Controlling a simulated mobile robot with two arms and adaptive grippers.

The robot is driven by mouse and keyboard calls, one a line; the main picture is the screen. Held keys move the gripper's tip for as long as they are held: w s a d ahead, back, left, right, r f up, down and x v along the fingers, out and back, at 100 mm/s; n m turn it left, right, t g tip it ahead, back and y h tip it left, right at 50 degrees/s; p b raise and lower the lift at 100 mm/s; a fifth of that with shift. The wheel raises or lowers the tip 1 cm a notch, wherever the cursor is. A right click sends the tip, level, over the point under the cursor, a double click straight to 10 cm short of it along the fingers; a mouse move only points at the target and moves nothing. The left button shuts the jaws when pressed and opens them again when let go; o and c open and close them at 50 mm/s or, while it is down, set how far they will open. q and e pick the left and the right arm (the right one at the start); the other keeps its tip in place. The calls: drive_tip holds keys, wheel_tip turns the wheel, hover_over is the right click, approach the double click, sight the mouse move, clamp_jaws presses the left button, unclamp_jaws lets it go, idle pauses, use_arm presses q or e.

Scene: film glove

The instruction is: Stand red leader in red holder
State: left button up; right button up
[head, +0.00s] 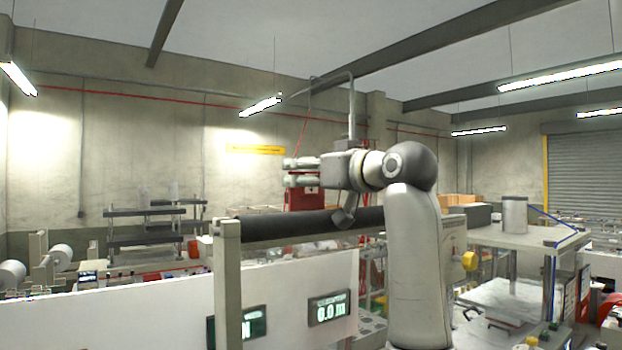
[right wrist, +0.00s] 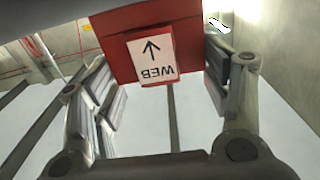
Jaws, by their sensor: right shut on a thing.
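The red leader is a red piece with a white label, marked WEB with an arrow. It shows in the head view (head: 304,200) just below the fingers of my right gripper (head: 293,172), above the dark roller. In the right wrist view the leader (right wrist: 115,50) sits between the finger pads, and its WEB text appears upside down. My right gripper is shut on it. Its far end runs out of the wrist view. I cannot make out the red holder for certain. My left gripper is not in view.
A white panel with displays (head: 328,307) stands in front. A table with a grey cylinder (head: 514,214) is at the right. The space above the roller is open.

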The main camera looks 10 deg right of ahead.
drive_tip(key=shift+r, duration=2)
wheel_tip(320, 180, up, 3)
drive_tip(key=shift+d, duration=0.1)
